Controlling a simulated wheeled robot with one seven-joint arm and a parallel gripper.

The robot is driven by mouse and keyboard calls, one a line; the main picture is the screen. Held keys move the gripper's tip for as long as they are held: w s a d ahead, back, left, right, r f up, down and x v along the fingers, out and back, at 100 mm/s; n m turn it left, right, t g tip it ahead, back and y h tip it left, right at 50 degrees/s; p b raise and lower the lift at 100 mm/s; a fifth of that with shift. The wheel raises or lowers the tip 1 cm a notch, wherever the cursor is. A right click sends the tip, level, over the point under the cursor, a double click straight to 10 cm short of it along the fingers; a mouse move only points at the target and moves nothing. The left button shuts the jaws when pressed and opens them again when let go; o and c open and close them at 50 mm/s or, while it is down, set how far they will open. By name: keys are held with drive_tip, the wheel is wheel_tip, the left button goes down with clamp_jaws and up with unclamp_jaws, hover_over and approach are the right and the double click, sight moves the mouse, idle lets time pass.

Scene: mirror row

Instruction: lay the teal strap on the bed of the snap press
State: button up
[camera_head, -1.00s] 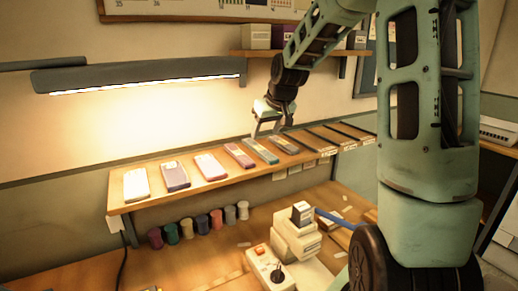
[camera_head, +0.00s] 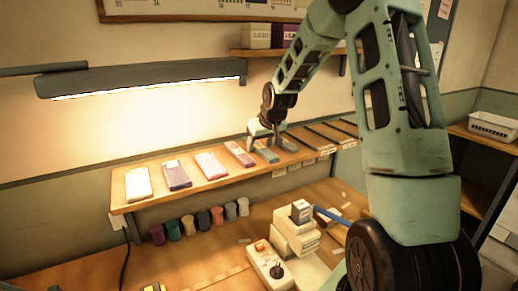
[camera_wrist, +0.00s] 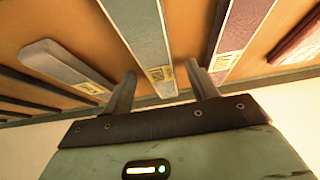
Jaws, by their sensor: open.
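The teal strap (camera_head: 267,155) lies flat on the sloped wooden shelf, in a row with other straps. In the wrist view the teal strap (camera_wrist: 143,35) runs between the two fingers of my gripper (camera_wrist: 162,75), with a gap on each side and a pale label near its end. My gripper (camera_head: 266,143) is open and low over the strap in the head view. I cannot tell how far the fingertips are above the shelf. The snap press (camera_head: 296,232), an off-white machine with a dark-topped block and a blue lever, stands on the bench below. I cannot make out its bed clearly.
A grey strap (camera_wrist: 65,65) and a purple strap (camera_wrist: 238,35) flank the teal one closely. The shelf (camera_head: 125,207) also holds pink and white straps. Several thread spools (camera_head: 202,221) stand beneath it. A control box (camera_head: 268,266) sits beside the press.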

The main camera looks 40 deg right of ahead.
drive_tip(key=c, duration=1.1)
drive_tip(key=shift+c, duration=0.3)
drive_tip(key=shift+r, duration=0.1)
